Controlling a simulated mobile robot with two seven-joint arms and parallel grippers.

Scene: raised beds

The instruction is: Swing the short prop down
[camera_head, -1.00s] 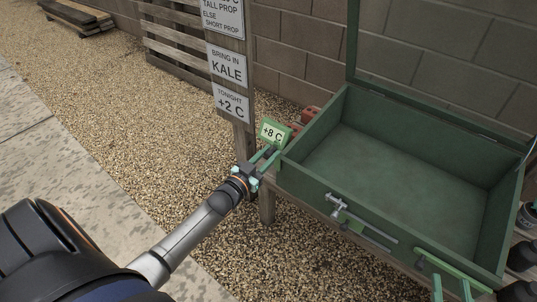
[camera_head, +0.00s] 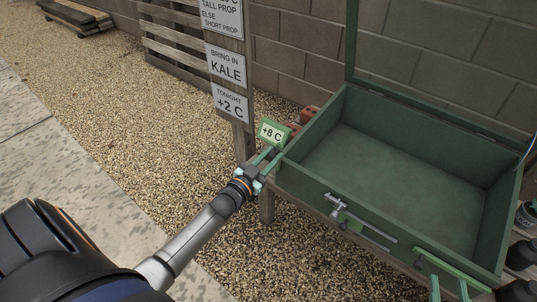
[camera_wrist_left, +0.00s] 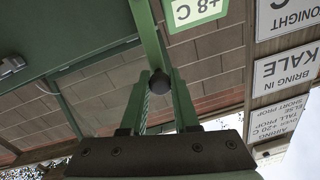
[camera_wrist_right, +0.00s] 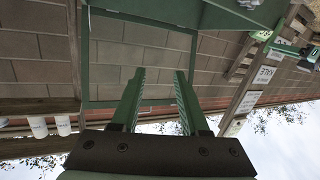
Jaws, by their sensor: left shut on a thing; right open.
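My left gripper (camera_head: 267,159) is shut at the left corner of the green box (camera_head: 319,192), just below the +8 C display (camera_head: 273,134). In the left wrist view, a green bar (camera_wrist_left: 150,40) ends in a dark round knob (camera_wrist_left: 160,82) between the fingers. This bar looks like the short prop; in the head view it is mostly hidden by the hand. The box's lid frame (camera_head: 352,45) stands raised. My right gripper (camera_wrist_right: 158,75) is open and empty in its wrist view, with the wall behind it.
A signpost (camera_head: 243,140) with white signs stands close left of the left gripper. A metal latch (camera_head: 339,204) and rod are on the box front. A block wall (camera_head: 290,60) is behind. Dark pots (camera_head: 520,255) stand at the right.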

